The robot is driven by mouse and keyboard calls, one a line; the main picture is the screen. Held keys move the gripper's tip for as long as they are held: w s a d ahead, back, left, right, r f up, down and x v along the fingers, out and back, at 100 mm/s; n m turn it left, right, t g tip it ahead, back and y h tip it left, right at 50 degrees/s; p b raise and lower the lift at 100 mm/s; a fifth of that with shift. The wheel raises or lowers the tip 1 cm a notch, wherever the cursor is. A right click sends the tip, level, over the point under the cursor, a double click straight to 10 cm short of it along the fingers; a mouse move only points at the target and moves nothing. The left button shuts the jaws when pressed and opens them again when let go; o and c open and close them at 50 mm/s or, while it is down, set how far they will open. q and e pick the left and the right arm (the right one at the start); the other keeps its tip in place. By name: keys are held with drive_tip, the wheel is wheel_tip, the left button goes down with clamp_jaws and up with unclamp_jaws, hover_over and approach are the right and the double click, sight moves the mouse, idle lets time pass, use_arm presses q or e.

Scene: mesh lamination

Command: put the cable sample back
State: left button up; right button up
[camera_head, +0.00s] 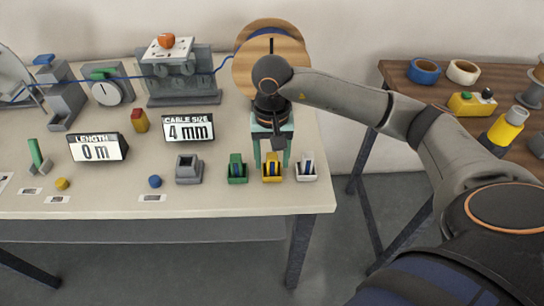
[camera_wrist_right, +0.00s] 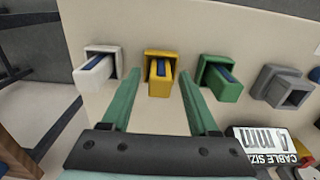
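Three small cable samples with blue strips stand in a row of holders near the table's front edge: green (camera_head: 237,174), yellow (camera_head: 272,174) and white (camera_head: 306,174). The wrist view shows the same white (camera_wrist_right: 93,77), yellow (camera_wrist_right: 159,84) and green (camera_wrist_right: 226,88) samples. My right gripper (camera_head: 272,155) is open and empty. In the wrist view its green fingers (camera_wrist_right: 160,76) lie on either side of the yellow sample, without visible contact. A grey square holder (camera_head: 188,174) left of the green one looks empty. My left gripper is out of view.
A cable size display (camera_head: 188,129) reads 4 mm, and a length display (camera_head: 97,149) reads 0 m. A wooden cable reel (camera_head: 288,50) stands behind my right gripper. A blue button (camera_head: 155,181) sits near the front edge. A brown side table (camera_head: 400,82) holds tape rolls.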

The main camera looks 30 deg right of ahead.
sight(272, 156)
wheel_tip(272, 156, up, 12)
drive_tip(key=shift+r+p, duration=0.15)
drive_tip(key=shift+p, duration=0.15)
idle(0.3)
idle(0.6)
